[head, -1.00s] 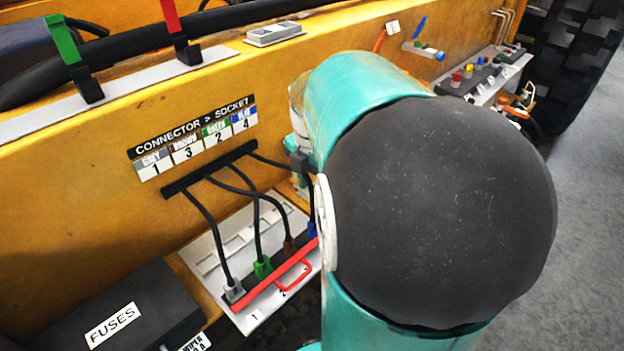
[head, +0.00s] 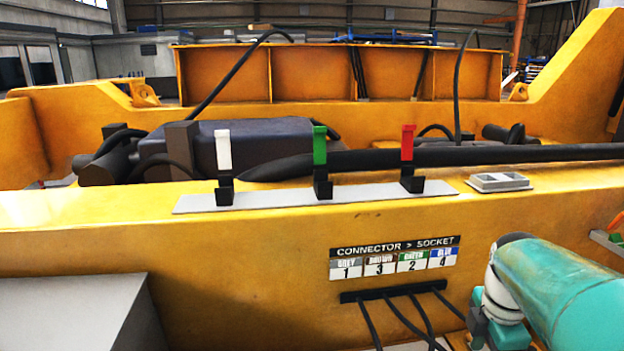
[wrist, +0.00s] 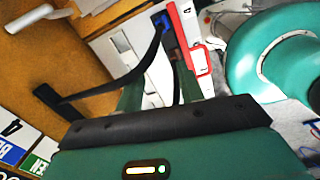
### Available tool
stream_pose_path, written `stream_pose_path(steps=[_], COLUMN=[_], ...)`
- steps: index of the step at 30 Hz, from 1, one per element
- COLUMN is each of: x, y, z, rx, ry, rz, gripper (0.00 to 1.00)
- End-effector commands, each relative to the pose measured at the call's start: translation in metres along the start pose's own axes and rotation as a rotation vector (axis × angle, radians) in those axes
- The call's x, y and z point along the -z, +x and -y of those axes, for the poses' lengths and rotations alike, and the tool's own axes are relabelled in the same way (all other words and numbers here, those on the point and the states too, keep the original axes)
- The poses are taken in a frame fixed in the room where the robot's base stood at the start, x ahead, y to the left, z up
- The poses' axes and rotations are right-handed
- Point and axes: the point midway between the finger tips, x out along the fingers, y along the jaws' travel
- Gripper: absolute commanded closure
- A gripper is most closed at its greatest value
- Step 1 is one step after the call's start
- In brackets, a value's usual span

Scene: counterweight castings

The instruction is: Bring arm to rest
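My arm (head: 570,295) reaches in at the lower right of the head view, close to the yellow frame. My gripper (wrist: 160,84) shows in the wrist view, its two teal fingers apart with nothing held between them. The fingers do not show clearly in the head view.
A yellow frame (head: 230,240) runs across the head view, with a connector-to-socket label (head: 394,258) and several black cables (head: 405,315) below it. White (head: 224,150), green (head: 320,145) and red (head: 407,143) upright tabs stand on its top ledge. A grey box (head: 75,310) sits lower left.

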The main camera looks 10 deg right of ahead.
Motion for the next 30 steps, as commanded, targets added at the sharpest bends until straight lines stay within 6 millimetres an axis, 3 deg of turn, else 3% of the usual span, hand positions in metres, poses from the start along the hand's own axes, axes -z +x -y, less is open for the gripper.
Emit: stream_pose_path(steps=[6,18,24,30], x=[0.06,0.147,0.174,0.182], y=[-0.021,-0.041,-0.043,-0.042], z=[0.012,0.055,0.076,0.083], rx=[-0.119,-0.286,-0.293,-0.282], ry=[0.347,1.02,1.293,1.395], rz=[0.005,-0.195,-0.339,-0.392], gripper=[0.62,0.62,0.62,0.62])
